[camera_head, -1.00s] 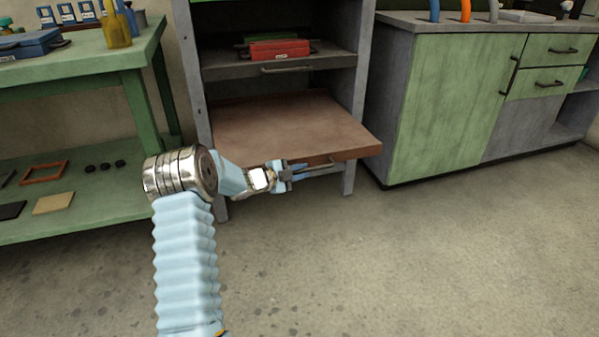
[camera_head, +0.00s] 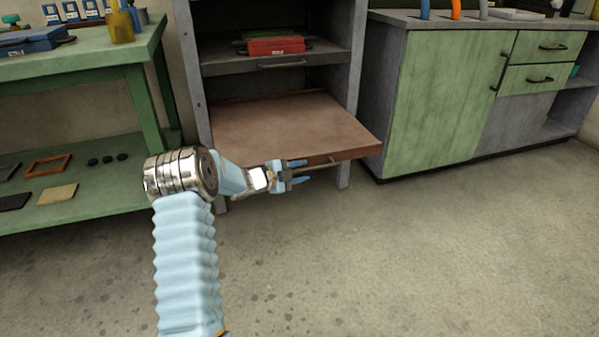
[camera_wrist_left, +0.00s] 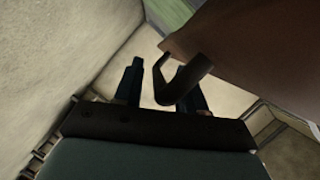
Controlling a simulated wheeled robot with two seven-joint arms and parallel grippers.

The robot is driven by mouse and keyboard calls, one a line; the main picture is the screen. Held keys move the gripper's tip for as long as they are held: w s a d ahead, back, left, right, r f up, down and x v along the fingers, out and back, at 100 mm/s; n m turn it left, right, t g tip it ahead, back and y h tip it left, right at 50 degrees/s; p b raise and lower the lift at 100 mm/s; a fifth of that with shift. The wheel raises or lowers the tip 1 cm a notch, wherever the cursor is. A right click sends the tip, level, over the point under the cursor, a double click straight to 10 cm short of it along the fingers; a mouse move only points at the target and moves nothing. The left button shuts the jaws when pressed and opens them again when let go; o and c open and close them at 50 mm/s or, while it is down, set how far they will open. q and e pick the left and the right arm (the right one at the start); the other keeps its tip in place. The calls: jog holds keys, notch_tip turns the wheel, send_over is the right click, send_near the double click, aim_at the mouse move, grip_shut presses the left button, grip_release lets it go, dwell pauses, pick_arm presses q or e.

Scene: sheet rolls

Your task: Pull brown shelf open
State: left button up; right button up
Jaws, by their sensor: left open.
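The brown shelf (camera_head: 295,125) is a flat board that sticks out from the lower part of a grey rack in the head view. A dark bar handle (camera_head: 325,165) runs along its front edge. My left gripper (camera_head: 298,173) is at the left part of this handle, with its fingers open around or beside it. In the left wrist view, the two dark blue fingers (camera_wrist_left: 160,88) stand apart, and the handle (camera_wrist_left: 182,78) end shows close to the right finger. The brown shelf (camera_wrist_left: 245,45) fills the upper right there. My right gripper is not in view.
A grey shelf (camera_head: 225,69) with a red case (camera_head: 277,46) is above the brown shelf. A green workbench (camera_head: 95,65) stands at the left and a green cabinet (camera_head: 445,95) at the right. The floor (camera_head: 400,260) in front is clear.

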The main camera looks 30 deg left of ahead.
pick_arm(q)
jog(key=p+v, duration=0.1)
jog(key=v, duration=1.2)
jog(key=shift+s+a+r+p, duration=0.15)
jog(key=shift+s+p, duration=0.15)
jog(key=shift+s, duration=0.05)
